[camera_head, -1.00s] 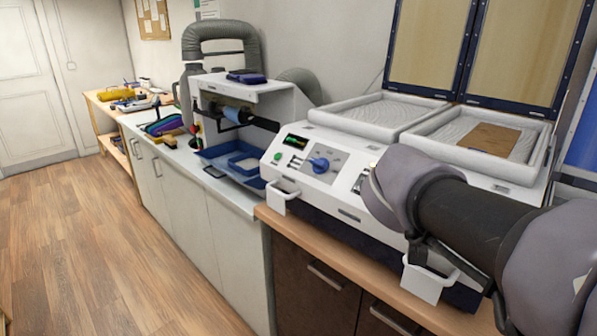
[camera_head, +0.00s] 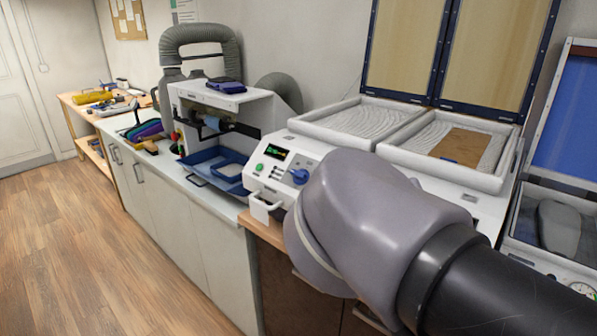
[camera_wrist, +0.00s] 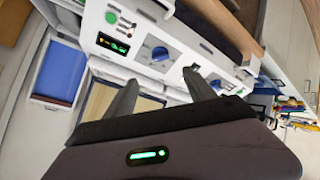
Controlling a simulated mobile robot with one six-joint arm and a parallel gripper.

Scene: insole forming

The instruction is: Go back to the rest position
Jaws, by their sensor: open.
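My gripper (camera_wrist: 160,84) shows in the wrist view with its two dark fingers apart and nothing between them. Past the fingers is the white machine's control panel (camera_wrist: 140,42), tilted in the picture, with a blue knob and a green button. In the head view my grey and black arm crosses the lower right and covers part of that white machine (camera_head: 272,172). My gripper itself is not visible there.
The machine has two trays with raised lids; the right tray (camera_head: 408,158) holds a brown sheet (camera_head: 462,147). A blue-lidded unit (camera_head: 567,118) with a grey insole-like form (camera_head: 559,228) stands at right. A grinder (camera_head: 225,100) and bench lie left; the wooden floor (camera_head: 90,260) is clear.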

